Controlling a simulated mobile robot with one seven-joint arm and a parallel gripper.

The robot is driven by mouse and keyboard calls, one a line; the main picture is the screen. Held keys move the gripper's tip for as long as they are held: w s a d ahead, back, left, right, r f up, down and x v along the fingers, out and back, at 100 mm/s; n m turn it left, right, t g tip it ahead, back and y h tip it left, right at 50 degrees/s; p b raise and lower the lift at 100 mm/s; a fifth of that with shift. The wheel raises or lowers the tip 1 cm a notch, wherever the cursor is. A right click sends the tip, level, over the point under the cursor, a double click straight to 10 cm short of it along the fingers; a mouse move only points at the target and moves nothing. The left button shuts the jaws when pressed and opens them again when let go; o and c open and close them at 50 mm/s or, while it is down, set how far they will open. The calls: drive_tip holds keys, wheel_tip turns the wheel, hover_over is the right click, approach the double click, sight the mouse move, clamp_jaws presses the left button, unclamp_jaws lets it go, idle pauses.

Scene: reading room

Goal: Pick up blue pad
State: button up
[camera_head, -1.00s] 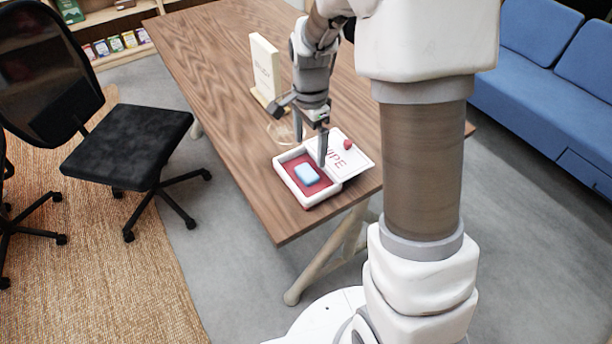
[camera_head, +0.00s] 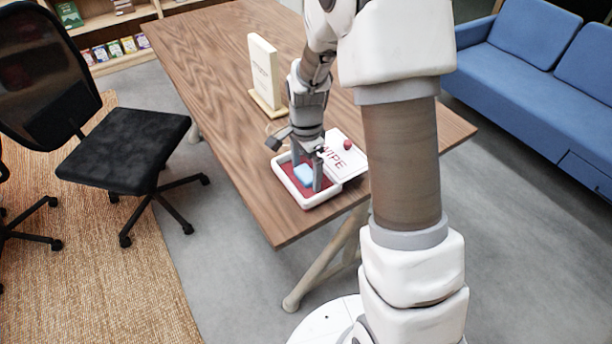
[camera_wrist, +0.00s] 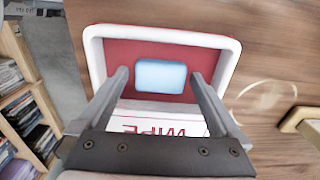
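The blue pad (camera_head: 304,174) lies on the red floor of a white-rimmed box (camera_head: 310,203) on the wooden table. In the wrist view the pad (camera_wrist: 161,75) shows whole, just beyond and between the fingertips. My gripper (camera_head: 306,175) is open, its fingers pointing down over the box on either side of the pad. In the wrist view my gripper (camera_wrist: 158,75) has a wide empty gap between its fingers. I cannot tell whether the fingers touch the pad or the box floor.
A white lid marked "WIPE" (camera_head: 350,165) with a red knob (camera_head: 347,144) lies at the box's right side. A cream upright sign (camera_head: 264,72) stands behind my gripper. A clear round outline (camera_wrist: 265,100) shows beside the box. A black chair (camera_head: 128,155) stands left of the table.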

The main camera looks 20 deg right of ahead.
sight(310, 173)
drive_tip(key=c, duration=1.2)
drive_tip(key=shift+o, duration=0.2)
drive_tip(key=shift+r, duration=0.65)
drive_tip(key=r, duration=0.1)
drive_tip(key=r+p, duration=0.1)
drive_tip(key=r, duration=0.1)
drive_tip(key=shift+s+d+r+p, duration=0.15)
drive_tip(key=shift+d+r+p, duration=0.15)
drive_tip(key=shift+d, duration=0.1)
drive_tip(key=s+d+r+p, duration=0.1)
drive_tip(key=s+d+r, duration=0.4)
drive_tip(key=d, duration=0.4)
drive_tip(key=shift+d+r+p, duration=0.25)
drive_tip(key=shift+r+p, duration=0.15)
drive_tip(key=shift+r, duration=0.15)
drive_tip(key=shift+s, duration=0.1)
drive_tip(key=o, duration=0.8)
drive_tip(key=c, duration=0.7)
